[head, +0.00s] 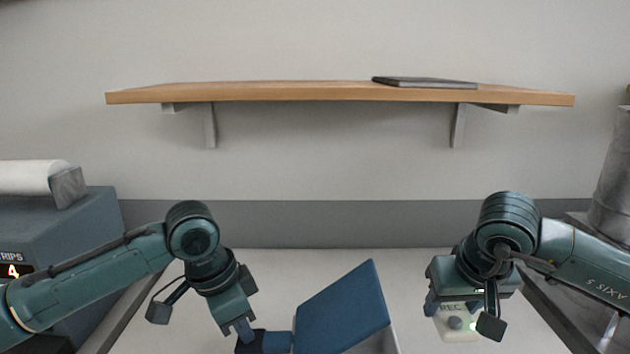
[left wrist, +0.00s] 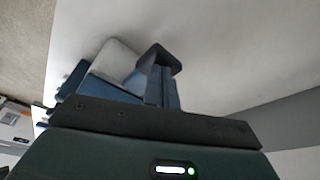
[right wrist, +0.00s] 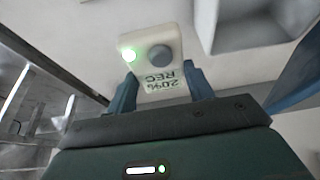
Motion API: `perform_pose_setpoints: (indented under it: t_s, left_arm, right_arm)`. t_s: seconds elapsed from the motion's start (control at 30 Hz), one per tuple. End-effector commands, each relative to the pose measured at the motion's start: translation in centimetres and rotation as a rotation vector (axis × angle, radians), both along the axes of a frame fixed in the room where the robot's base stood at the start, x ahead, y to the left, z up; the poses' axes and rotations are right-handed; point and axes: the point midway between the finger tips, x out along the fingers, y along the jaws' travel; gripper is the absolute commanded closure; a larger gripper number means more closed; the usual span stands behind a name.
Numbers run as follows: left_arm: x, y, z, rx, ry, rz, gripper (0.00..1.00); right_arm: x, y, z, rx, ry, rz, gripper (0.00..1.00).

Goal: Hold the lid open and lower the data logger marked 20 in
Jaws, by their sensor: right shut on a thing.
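The data logger (head: 456,322) is a small white block with a grey button and a lit green lamp. In the right wrist view the data logger (right wrist: 160,55) shows upside-down "20%" and "REC". My right gripper (right wrist: 162,90) is shut on it, holding it up. The blue lid (head: 343,308) stands tilted open at bottom centre. The box's pale rim (head: 388,342) shows beside it; its open inside (right wrist: 262,25) appears in the right wrist view, apart from the logger. My left gripper (head: 243,332) is at the lid's left; its fingers (left wrist: 160,88) look close together. Its contact with the lid is unclear.
A wooden shelf (head: 330,92) with a flat dark item (head: 425,83) spans the back wall. A blue-grey machine (head: 70,235) stands at left, a metal cylinder (head: 612,175) at right. The pale bench (head: 330,262) behind the lid is clear.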

Motion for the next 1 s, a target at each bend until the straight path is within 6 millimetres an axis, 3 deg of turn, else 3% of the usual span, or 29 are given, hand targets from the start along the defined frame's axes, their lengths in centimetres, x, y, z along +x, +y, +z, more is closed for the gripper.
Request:
perform_pose_setpoints:
  t_s: [0.5,1.0]
  left_arm:
    - [-0.1,-0.6,-3.7,0.001,0.003,0.0,1.0]
    - [-0.1,-1.4,-4.9,0.001,0.003,0.0,1.0]
  right_arm:
    - [0.0,0.0,0.0,0.0,-0.001,0.0,0.72]
    - [0.0,0.0,0.0,0.0,-0.001,0.0,0.72]
